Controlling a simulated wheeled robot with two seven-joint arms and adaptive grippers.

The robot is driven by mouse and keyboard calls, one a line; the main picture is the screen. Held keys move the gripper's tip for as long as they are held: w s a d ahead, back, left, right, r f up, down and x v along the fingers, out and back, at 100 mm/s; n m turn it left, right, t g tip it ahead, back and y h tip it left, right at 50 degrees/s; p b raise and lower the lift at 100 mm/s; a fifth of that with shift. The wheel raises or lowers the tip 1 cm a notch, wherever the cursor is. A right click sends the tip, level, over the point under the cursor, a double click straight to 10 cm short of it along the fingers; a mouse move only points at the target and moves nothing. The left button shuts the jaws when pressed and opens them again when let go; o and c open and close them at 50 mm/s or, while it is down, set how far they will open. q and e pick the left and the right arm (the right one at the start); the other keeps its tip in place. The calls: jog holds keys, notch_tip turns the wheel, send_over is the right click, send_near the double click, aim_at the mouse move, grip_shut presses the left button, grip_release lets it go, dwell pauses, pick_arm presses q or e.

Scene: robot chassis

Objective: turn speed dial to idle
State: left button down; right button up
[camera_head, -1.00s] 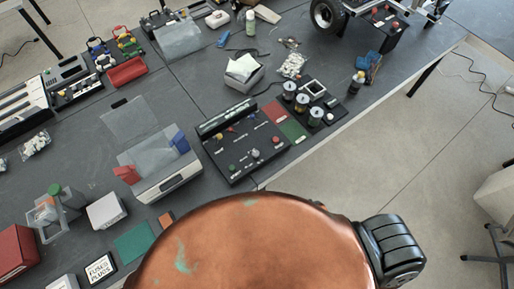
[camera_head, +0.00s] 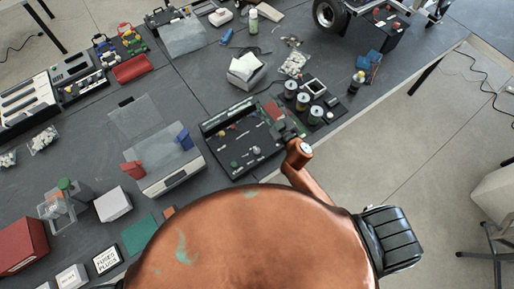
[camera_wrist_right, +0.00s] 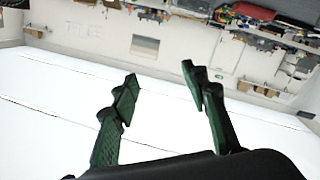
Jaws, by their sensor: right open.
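A black control panel (camera_head: 222,146) with several knobs and small lettering lies on the dark table, in the middle of the head view. A grey round knob (camera_head: 256,150) and a green knob (camera_head: 234,164) show on its front part. The lettering is too small to tell which one is the speed dial. My left gripper is not in view.
Spools (camera_head: 303,102) stand close to the right of my right gripper. A white box (camera_head: 246,70) sits behind the panel. A grey device (camera_head: 170,165) with red and blue parts is to its left. The table's front edge runs just below my right gripper.

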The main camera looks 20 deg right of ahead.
jog(key=s+a+r+n+g+y, duration=0.1)
jog(key=a+r+n+y, duration=0.4)
jog(key=a, duration=0.3)
jog(key=s+a+r+n+g+y, duration=0.15)
jog(key=a+r+n+y, duration=0.3)
jog(key=a, duration=0.45)
jog(key=s+a+f+n+g+y+p, duration=0.1)
jog(key=s+a+f+n+g, duration=0.15)
jog(key=a+n+g, duration=0.2)
jog(key=s+a+f+n+g+y, duration=0.1)
jog(key=s+a+f+n+g, duration=0.15)
jog(key=a+n+g, duration=0.2)
jog(key=n+g+h+p, duration=0.1)
jog(key=g+h, duration=0.4)
jog(key=h, duration=1)
send_over(257, 150)
jog(key=shift+y, duration=0.25)
jog(key=f, duration=1.5)
jog(key=shift+a+f, duration=0.2)
jog(key=shift+a, duration=0.1)
jog(key=f, duration=0.4)
jog(key=f+p, duration=0.1)
jog(key=f, duration=0.1)
jog(key=shift+d+f, duration=0.2)
jog(key=shift+d, duration=0.05)
jog(key=shift+f, duration=0.65)
jog(key=shift+c, duration=0.6)
